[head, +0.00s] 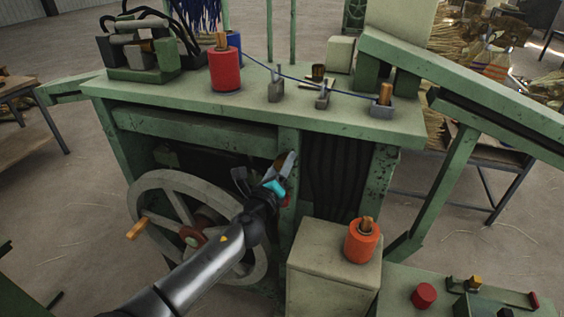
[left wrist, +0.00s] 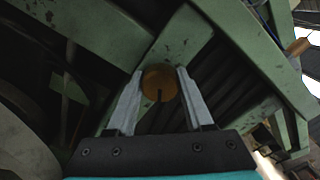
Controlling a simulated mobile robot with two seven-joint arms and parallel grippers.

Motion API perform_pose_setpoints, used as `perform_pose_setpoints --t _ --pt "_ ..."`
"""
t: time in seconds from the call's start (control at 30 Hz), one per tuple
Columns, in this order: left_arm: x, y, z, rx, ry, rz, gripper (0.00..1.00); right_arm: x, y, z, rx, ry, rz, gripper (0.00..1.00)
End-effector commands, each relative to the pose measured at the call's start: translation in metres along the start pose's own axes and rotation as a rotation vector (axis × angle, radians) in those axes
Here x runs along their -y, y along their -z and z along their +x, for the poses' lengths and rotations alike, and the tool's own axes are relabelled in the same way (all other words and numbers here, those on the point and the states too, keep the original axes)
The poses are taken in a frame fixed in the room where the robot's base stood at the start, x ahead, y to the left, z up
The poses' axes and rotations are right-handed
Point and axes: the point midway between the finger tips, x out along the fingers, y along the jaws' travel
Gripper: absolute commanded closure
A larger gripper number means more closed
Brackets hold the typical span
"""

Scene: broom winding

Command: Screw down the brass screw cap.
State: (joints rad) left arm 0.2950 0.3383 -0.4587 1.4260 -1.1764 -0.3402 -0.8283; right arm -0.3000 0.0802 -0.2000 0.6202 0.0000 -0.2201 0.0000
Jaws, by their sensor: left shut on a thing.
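The brass screw cap (left wrist: 159,84) is a round brown-gold disc with a dark slot, on the green frame of the machine. In the left wrist view it sits between the two grey fingers of my left gripper (left wrist: 160,76), which are shut on its sides. In the head view my left gripper (head: 266,174) is at the front of the green bench, just below the tabletop and right of the wheel. The cap cannot be made out clearly there, and its back is hidden. My right gripper is not in view.
A large spoked handwheel (head: 142,186) stands close to my left arm. The green tabletop (head: 180,100) overhangs above the gripper and carries a red spool (head: 224,72) and a taut wire. An orange spool (head: 361,244) stands on a pale box (head: 325,290) at right.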

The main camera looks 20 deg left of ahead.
Motion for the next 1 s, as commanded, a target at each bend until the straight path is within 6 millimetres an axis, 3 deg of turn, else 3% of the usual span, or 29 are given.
perform_pose_setpoints --t 0.5,1.0 --pt "0.0 -0.001 0.0 0.001 -0.001 0.369 1.0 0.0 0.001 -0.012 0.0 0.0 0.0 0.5" --pt "0.0 -0.001 0.0 0.001 0.0 0.452 1.0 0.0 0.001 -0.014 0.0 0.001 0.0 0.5"
